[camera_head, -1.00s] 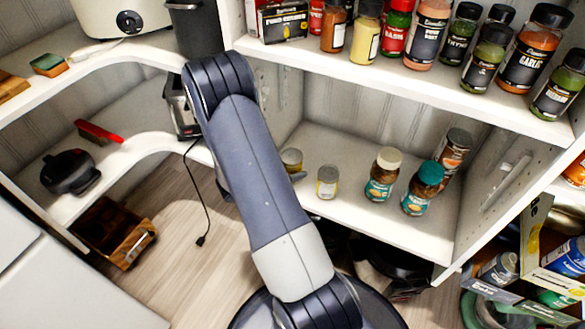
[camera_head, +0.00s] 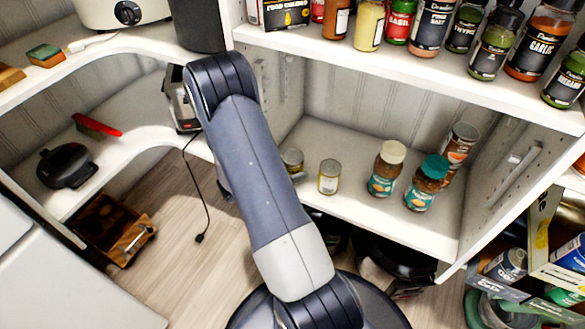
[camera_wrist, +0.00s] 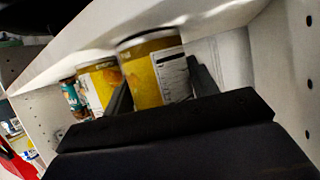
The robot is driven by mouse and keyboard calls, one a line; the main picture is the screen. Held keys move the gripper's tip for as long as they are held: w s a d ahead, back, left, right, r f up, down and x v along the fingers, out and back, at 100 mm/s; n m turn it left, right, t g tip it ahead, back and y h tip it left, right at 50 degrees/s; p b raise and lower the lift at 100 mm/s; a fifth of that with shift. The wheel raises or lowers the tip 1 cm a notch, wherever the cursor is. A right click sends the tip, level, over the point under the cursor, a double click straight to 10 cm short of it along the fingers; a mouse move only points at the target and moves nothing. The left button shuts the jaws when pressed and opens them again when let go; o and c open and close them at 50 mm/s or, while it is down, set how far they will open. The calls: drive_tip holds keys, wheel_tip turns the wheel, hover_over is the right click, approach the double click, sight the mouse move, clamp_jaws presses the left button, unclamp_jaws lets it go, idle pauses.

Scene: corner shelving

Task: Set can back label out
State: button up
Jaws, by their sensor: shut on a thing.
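Two small cans stand on the lower right shelf (camera_head: 400,225). The left can (camera_head: 292,160) is partly hidden by my arm in the head view. In the wrist view this can (camera_wrist: 145,85) is yellow, with a white printed panel on its right side, partly covered by a finger. My gripper (camera_wrist: 160,82) is shut on it, one finger on each side. The second can (camera_head: 329,177) stands just to the right in the head view; in the wrist view it (camera_wrist: 97,85) is close on the left, behind a finger. It cannot be told whether the held can touches the shelf.
Two jars, one cream-lidded (camera_head: 386,168) and one teal-lidded (camera_head: 427,183), stand right of the cans, with a dark-labelled container (camera_head: 460,145) behind. Spice jars (camera_head: 495,45) line the shelf above. A side wall (camera_head: 510,160) bounds the right. A cord (camera_head: 205,205) hangs left of my arm.

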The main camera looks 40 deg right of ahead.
drive_tip(key=shift+f, duration=0.1)
drive_tip(key=o, duration=1.3)
drive_tip(key=p+v, duration=0.3)
drive_tip(key=v, duration=0.7)
drive_tip(key=shift+a, duration=0.4)
drive_tip(key=b+x, duration=0.3)
drive_tip(key=x, duration=0.7)
drive_tip(key=shift+d+f, duration=0.1)
drive_tip(key=shift+d, duration=0.3)
drive_tip(key=shift+r, duration=0.4)
